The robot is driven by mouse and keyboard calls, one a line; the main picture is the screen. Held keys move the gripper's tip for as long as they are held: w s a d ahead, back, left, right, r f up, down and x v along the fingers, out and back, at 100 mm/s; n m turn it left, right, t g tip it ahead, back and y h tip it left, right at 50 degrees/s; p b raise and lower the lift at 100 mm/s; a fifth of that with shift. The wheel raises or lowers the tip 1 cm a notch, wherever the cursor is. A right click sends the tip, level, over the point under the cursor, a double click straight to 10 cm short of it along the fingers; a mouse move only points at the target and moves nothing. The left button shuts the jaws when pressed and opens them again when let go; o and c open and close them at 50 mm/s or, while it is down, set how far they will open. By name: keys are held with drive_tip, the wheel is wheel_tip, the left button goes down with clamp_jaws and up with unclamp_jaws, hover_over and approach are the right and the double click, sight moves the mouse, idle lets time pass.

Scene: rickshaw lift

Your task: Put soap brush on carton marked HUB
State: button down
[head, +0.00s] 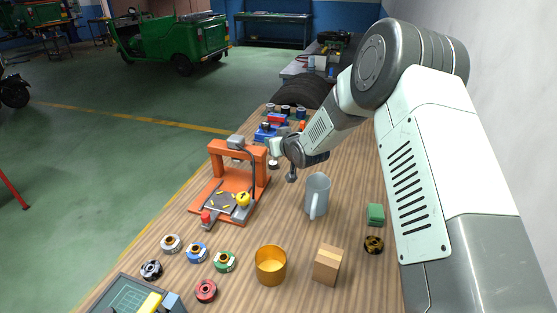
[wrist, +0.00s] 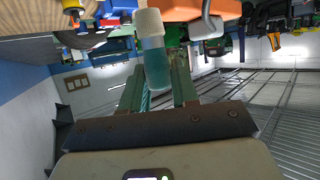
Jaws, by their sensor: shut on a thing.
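My gripper (wrist: 158,82) is shut on what looks like the soap brush (wrist: 155,58), with a white upper part and a translucent teal body between the fingers. In the head view my gripper (head: 276,147) is raised near the back of the table, just right of the orange machine. The brush is too small there to make out clearly. A small brown carton (head: 328,265) stands at the table's front, right of the amber cup. No marking on it is readable, so I cannot tell whether it says HUB. My gripper is well behind and apart from the carton.
A grey mug (head: 317,194) stands between my gripper and the carton. The amber cup (head: 271,265) is left of the carton. The orange machine (head: 235,180) and several spools fill the left. A green block (head: 375,214) and a dark yellow-marked roll (head: 373,245) lie right.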

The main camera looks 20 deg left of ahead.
drive_tip(key=shift+d+r, duration=0.15)
drive_tip(key=shift+r, duration=0.35)
drive_tip(key=s+d, duration=0.2)
drive_tip(key=d, duration=0.4)
drive_tip(key=n+g+y, duration=0.3)
drive_tip(key=n+g, duration=0.2)
hover_over(330, 255)
wheel_tip(330, 255, down, 9)
drive_tip(key=shift+r, duration=0.15)
drive_tip(key=c, duration=0.8)
unclamp_jaws()
drive_tip(key=shift+c, duration=0.2)
